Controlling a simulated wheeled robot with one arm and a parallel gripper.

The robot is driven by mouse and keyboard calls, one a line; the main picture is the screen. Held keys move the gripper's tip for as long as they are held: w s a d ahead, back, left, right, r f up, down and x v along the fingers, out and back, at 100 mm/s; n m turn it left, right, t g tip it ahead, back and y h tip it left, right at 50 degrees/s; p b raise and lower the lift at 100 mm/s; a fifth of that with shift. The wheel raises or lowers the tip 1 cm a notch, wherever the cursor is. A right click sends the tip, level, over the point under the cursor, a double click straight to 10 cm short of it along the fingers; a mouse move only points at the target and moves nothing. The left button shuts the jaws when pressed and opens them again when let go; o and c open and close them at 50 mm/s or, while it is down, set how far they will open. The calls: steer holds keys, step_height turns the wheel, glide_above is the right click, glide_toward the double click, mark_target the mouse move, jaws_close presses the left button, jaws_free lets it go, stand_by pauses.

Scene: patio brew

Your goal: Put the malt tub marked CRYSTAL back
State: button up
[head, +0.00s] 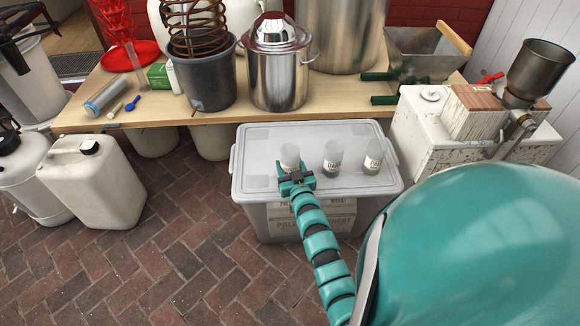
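Three small clear tubs with pale labels stand in a row on the lid of a grey storage box (262,142). The left tub (289,156) is right at my gripper (292,172), which covers its lower part. The middle tub (332,158) carries a label that seems to start with DA. The right tub (373,157) has a label too small to read surely. I cannot make out the word CRYSTAL on any of them. My gripper reaches in from the front; whether its fingers are closed on the left tub or only beside it is unclear.
A wooden table (350,98) behind the box holds a dark bucket with a copper coil (206,80), a steel pot (277,70) and a metal hopper (423,55). White jerrycans (92,180) stand at left, a worn white chest (432,132) at right. Brick floor at front left is clear.

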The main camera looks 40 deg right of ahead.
steer(key=shift+f, duration=0.15)
steer(key=o, duration=1)
